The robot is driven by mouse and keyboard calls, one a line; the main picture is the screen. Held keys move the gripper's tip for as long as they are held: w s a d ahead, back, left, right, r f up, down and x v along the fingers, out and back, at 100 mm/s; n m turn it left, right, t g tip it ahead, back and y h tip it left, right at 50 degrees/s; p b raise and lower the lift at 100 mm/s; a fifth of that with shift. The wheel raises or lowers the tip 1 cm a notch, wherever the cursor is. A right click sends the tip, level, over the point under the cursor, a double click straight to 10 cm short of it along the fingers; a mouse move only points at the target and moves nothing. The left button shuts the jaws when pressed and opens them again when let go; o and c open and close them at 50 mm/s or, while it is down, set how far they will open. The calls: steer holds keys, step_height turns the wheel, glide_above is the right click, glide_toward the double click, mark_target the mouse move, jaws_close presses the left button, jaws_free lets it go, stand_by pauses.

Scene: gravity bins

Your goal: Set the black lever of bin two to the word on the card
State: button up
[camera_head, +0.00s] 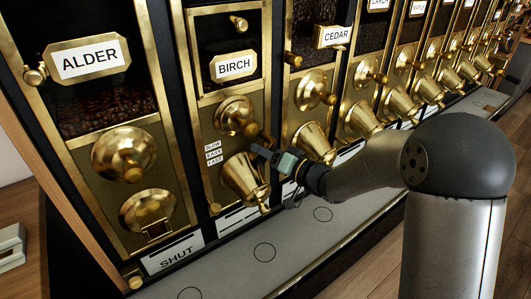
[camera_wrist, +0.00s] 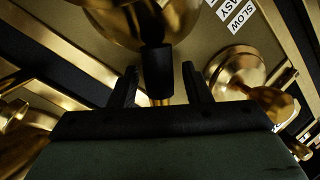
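Bin two carries the BIRCH label (camera_head: 233,66) and has a brass spout (camera_head: 243,178). The words SLOW, EASY and FAST (camera_head: 213,154) stand in a stack left of the spout; part of them shows in the wrist view (camera_wrist: 238,14). The black lever (camera_wrist: 157,70) stands between my fingers in the wrist view, with a narrow gap on each side. My gripper (camera_wrist: 160,88) is open around it. In the head view my gripper (camera_head: 268,153) is at the right of bin two's spout and hides much of the lever. A white card strip (camera_head: 240,216) is below bin two; its word is not readable.
The ALDER bin (camera_head: 88,57) is at left, with a card reading SHUT (camera_head: 173,253). The CEDAR bin (camera_head: 332,36) and several more run off to the right with protruding brass knobs and spouts. A grey ledge (camera_head: 230,258) with ring marks lies clear below.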

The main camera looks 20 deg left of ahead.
jaws_close()
steer(key=m+p, duration=0.1)
steer(key=r+m+p, duration=0.1)
steer(key=m, duration=0.1)
steer(key=shift+s+a+t+y+p, duration=0.1)
steer(key=shift+s+t+y+p, duration=0.1)
steer(key=shift+t+y+p, duration=0.15)
steer(key=shift+s+a+r+m+t+y+p, duration=0.1)
steer(key=shift+r+m+t+y+p, duration=0.1)
steer(key=shift+m+p, duration=0.45)
steer(key=shift+s+a+r+m+t+y+p, duration=0.15)
steer(key=shift+m+p, duration=0.1)
steer(key=shift+m, duration=0.7)
steer(key=shift+w+d+f, duration=0.1)
steer(key=shift+o, duration=0.9)
jaws_free()
